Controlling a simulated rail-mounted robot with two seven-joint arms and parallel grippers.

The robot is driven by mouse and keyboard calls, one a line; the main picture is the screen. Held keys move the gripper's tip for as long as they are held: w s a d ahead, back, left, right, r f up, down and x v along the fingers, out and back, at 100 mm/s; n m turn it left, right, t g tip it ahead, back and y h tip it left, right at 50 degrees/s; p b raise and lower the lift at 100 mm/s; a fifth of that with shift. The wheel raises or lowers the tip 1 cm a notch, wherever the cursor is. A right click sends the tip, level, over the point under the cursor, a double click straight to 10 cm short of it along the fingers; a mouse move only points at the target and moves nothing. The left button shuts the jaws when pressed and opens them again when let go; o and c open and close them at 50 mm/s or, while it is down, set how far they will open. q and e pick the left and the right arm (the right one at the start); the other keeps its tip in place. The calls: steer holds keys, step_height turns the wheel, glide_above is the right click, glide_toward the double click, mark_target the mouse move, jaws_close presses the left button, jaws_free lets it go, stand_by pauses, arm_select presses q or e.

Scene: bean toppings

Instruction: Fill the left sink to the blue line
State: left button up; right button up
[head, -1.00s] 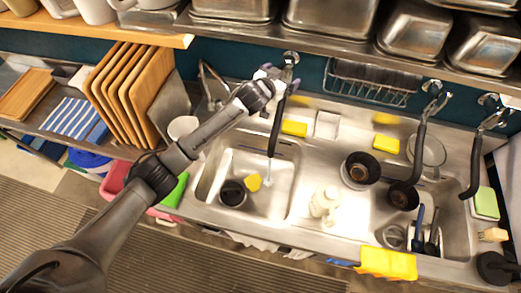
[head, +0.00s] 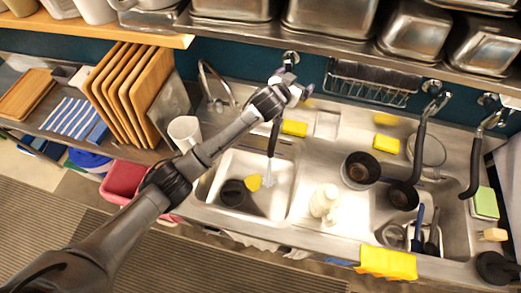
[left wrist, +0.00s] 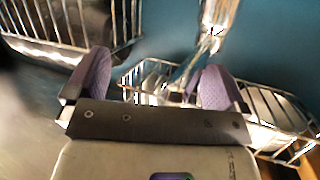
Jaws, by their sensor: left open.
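The left sink (head: 212,186) is a steel basin holding a dark round cup (head: 234,192) and a small yellow piece (head: 253,183). A black spout (head: 273,138) hangs over it, with a pale streak below its end; I cannot tell whether this is running water. No blue line can be made out. My left gripper (head: 291,82) is at the wall tap (head: 290,58) above the sink. In the left wrist view its two purple fingers (left wrist: 155,85) are open, with the blurred metal tap (left wrist: 207,50) just beyond and between them. My right gripper is not seen.
A wire rack (head: 370,84) hangs on the wall to the right. Yellow sponges (head: 294,128) lie behind the basin. A white bottle (head: 324,202) and dark pots (head: 360,170) stand to the right. A steel shelf with pans (head: 330,18) overhangs the tap.

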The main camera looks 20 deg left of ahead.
arm_select(q)
steer(key=shift+d, duration=0.35)
stand_by(0.3)
steer(key=d+p+v, duration=0.1)
steer(key=p+v, duration=0.7)
steer(key=shift+p, duration=0.3)
stand_by(0.3)
steer(key=shift+r, duration=0.1)
